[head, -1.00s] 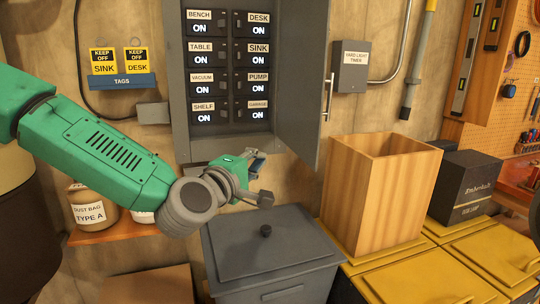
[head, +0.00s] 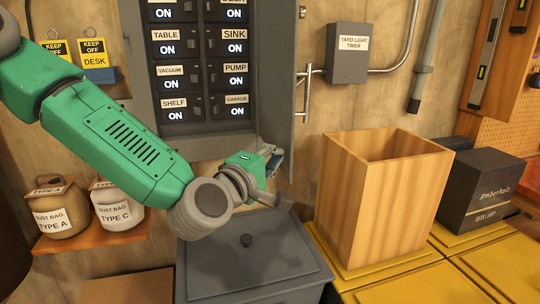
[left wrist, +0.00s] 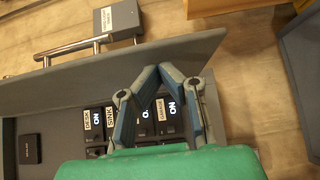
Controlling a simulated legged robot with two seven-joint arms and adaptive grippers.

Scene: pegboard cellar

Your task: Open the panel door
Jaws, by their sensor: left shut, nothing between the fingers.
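The grey panel door (head: 278,75) stands swung out from the right side of the breaker panel (head: 205,128), and the rows of labelled switches are exposed. Its bar handle (head: 305,95) is on the outer face, and the door and handle (left wrist: 75,50) also show in the left wrist view. My left gripper (head: 277,178) is below the panel near the door's lower end in the head view, shut and empty. In the left wrist view its fingers (left wrist: 157,72) come together in front of the switches, beside the door's inner face; whether they touch it is unclear. My right gripper is out of view.
A grey lidded bin (head: 255,262) stands below my left gripper. A tall wooden box (head: 385,200) and a black box (head: 480,195) stand on yellow lids to the right. Dust bag jars (head: 60,210) sit on a shelf at left. A timer box (head: 347,55) is on the wall.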

